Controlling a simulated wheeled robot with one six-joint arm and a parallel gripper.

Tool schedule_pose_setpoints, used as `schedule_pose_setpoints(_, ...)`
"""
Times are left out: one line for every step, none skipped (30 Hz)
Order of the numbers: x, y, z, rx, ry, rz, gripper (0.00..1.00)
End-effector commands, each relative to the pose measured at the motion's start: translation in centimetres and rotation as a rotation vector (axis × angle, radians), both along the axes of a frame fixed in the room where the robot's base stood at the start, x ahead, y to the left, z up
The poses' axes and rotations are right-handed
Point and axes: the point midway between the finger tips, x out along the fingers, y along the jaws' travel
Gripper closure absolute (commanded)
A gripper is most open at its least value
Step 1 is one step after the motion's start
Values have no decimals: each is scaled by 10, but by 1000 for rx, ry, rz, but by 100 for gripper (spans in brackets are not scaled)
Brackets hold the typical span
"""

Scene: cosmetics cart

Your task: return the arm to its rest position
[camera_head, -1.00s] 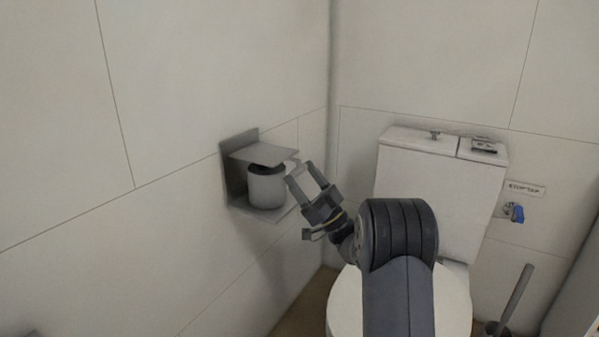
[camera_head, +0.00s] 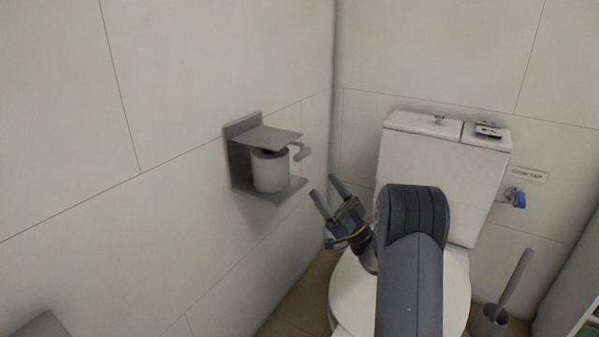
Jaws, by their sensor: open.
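My gripper (camera_head: 325,190) is open and empty, its two fingers pointing up and to the left. It is in the middle of the head view, in front of the wall corner and left of the toilet tank. It is apart from the wall holder to its left. My arm reaches up from the bottom edge, right of centre, and hides part of the toilet.
A grey wall holder (camera_head: 240,165) on the left wall has a white roll (camera_head: 270,171) in it. A toilet (camera_head: 425,170) stands behind my arm. A blue-handled tap (camera_head: 517,198) and a toilet brush (camera_head: 516,285) are on the right. A grey object (camera_head: 42,326) shows at bottom left.

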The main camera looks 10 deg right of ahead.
Motion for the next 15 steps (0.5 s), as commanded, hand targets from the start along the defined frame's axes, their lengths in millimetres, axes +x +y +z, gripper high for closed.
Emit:
schedule_pose_setpoints(2,2,3,-1,-3,1,24)
schedule_pose_setpoints(3,4,6,-1,-4,2,24)
schedule_pose_setpoints(6,7,10,-1,-4,2,24)
schedule_pose_setpoints(8,9,13,-2,-4,3,24)
schedule_pose_setpoints(10,12,16,-2,-5,3,24)
schedule_pose_setpoints(13,15,22,-2,-4,3,24)
schedule_pose_setpoints(16,18,26,-2,-7,2,24)
schedule_pose_setpoints(19,21,30,-2,-6,3,24)
schedule_pose_setpoints(23,25,36,-2,-6,4,24)
schedule_pose_setpoints(26,28,41,-3,-5,3,24)
schedule_pose_setpoints(29,30,45,-2,-7,2,24)
schedule_pose_setpoints(33,34,51,-2,-6,3,24)
schedule_pose_setpoints(35,37,55,-2,-6,3,24)
schedule_pose_setpoints(38,39,59,-3,-5,3,24)
schedule_pose_setpoints(41,42,64,-1,-6,2,24)
